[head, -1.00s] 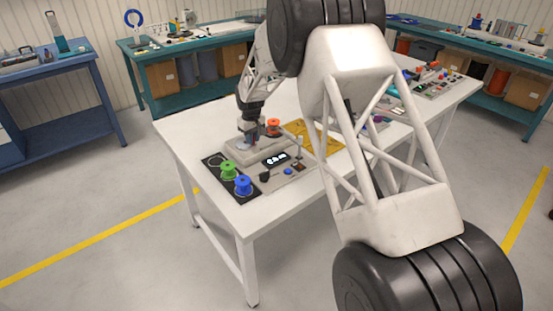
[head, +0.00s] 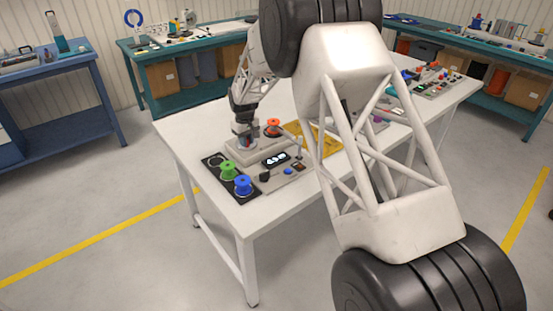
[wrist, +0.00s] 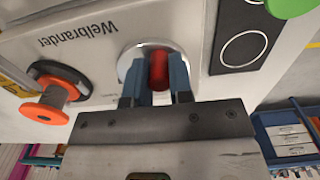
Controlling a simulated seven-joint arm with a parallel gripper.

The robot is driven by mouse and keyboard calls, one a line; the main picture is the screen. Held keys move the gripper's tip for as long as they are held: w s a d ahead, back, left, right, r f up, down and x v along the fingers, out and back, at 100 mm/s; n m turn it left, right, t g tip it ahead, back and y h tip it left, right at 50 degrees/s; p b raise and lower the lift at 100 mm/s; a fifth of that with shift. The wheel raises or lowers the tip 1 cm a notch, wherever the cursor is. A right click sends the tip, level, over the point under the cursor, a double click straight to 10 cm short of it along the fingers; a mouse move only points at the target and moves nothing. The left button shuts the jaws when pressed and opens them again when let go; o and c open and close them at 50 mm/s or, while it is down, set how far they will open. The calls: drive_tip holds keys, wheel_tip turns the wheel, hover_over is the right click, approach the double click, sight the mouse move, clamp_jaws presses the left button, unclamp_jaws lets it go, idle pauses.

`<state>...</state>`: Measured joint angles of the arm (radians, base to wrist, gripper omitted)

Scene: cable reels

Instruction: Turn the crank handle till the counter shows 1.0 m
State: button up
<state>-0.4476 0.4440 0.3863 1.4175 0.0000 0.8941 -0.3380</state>
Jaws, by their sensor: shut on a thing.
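My gripper (wrist: 159,72) is shut on the red crank handle (wrist: 158,68), one finger on either side of it. The handle stands on a pale round disc (wrist: 127,60) on the machine's light grey top (wrist: 100,62). In the head view my gripper (head: 244,141) points down at the machine (head: 262,152), and the handle is hidden there. The counter (head: 276,158) is a dark display with white digits, too small to read surely. An orange reel (head: 273,126) sits on the machine behind the gripper; it also shows in the wrist view (wrist: 50,103).
A green reel (head: 228,170) and a blue reel (head: 243,185) stand on a black mat (head: 211,160) with an empty ring mark, left of the counter. A yellow mat (head: 327,138) lies behind. The white table's (head: 183,147) left side is clear.

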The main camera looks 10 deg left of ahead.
drive_tip(key=shift+s+a, duration=0.1)
drive_tip(key=shift+a, duration=0.1)
drive_tip(key=shift+a, duration=0.75)
drive_tip(key=shift+w+a, duration=0.35)
drive_tip(key=shift+a, duration=0.2)
drive_tip(key=o, duration=0.7)
drive_tip(key=shift+o, duration=0.2)
drive_tip(key=shift+r, duration=0.1)
